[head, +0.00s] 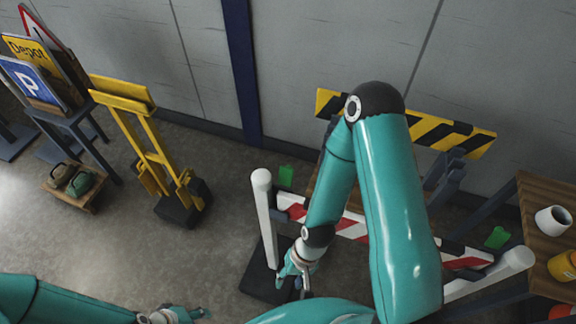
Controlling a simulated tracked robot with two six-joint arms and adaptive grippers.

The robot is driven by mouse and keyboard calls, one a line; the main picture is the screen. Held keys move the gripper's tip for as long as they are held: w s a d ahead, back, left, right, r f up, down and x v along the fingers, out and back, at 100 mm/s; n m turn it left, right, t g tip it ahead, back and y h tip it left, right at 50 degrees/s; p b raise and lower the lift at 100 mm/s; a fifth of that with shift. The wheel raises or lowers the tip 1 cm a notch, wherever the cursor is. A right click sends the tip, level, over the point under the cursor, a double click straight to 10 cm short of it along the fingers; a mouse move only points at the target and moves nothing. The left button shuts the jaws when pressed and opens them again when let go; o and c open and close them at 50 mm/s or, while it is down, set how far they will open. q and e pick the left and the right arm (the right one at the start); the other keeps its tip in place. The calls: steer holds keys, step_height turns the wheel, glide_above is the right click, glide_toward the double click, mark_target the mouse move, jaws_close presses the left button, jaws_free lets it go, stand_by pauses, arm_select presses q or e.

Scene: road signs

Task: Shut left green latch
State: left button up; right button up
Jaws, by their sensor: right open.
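The left green latch (286,176) sticks up at the left end of a red-and-white barrier board (354,229), close to the left white post (263,205). A second green latch (497,237) is at the board's right end, near the right white post (512,264). My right gripper (296,279) is open and appears empty. It points down below the left latch in the picture, just right of the left post, apart from the latch. My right arm hides the middle of the board. My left gripper (187,315) is at the bottom edge; its jaw opening is unclear.
A yellow-and-black striped board (432,133) stands behind the barrier by the wall. A yellow hand truck (150,150) and a sign rack (68,116) are on the left. A wooden table (541,190) with a white mug (553,220) is at right.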

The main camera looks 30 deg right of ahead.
steer(key=s+m+g, duration=0.2)
steer(key=m, duration=0.1)
step_height(320, 180, up, 30)
steer(key=m+t+y, duration=0.4)
steer(key=m+t, duration=0.4)
steer(key=m, duration=1.4)
glide_above(290, 167)
steer(key=s+d, duration=0.7)
steer(key=d, duration=0.4)
steer(key=x, duration=1.6)
steer(key=shift+w+a+f, duration=0.1)
steer(key=shift+w+a, duration=0.1)
